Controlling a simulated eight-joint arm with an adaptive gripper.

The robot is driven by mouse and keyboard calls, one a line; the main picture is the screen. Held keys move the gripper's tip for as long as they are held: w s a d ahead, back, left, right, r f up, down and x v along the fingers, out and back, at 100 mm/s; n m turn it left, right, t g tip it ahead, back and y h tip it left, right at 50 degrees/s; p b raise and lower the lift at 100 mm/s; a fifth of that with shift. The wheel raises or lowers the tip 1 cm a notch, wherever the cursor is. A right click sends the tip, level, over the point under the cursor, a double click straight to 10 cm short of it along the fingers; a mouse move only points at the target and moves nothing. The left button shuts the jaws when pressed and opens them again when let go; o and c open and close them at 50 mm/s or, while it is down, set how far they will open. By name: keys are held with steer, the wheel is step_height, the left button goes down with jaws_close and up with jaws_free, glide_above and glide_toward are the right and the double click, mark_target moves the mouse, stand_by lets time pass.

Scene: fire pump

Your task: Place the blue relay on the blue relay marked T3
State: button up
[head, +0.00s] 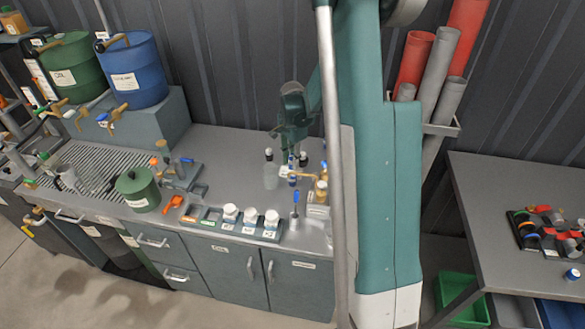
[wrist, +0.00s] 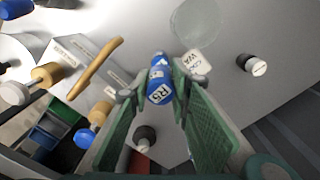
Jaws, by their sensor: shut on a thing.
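My gripper (wrist: 155,88) is shut on the blue relay (wrist: 158,92), a small blue cylinder with a white label that I cannot read for certain. The relay sits between the green fingertips in the wrist view. In the head view my gripper (head: 293,150) points down over the back of the long grey bench. A small blue piece (head: 292,181) shows just below it beside a brass-coloured fitting. I cannot tell whether this is the relay marked T3, or whether the held relay touches it.
A black tray (head: 545,232) lies on the right-hand table.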

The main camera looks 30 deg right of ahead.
mark_target(292, 156)
steer(key=shift+f, duration=0.1)
steer(key=shift+f, duration=1.95)
steer(key=shift+f, duration=0.15)
steer(key=o, duration=0.9)
steer(key=shift+r, duration=6.15)
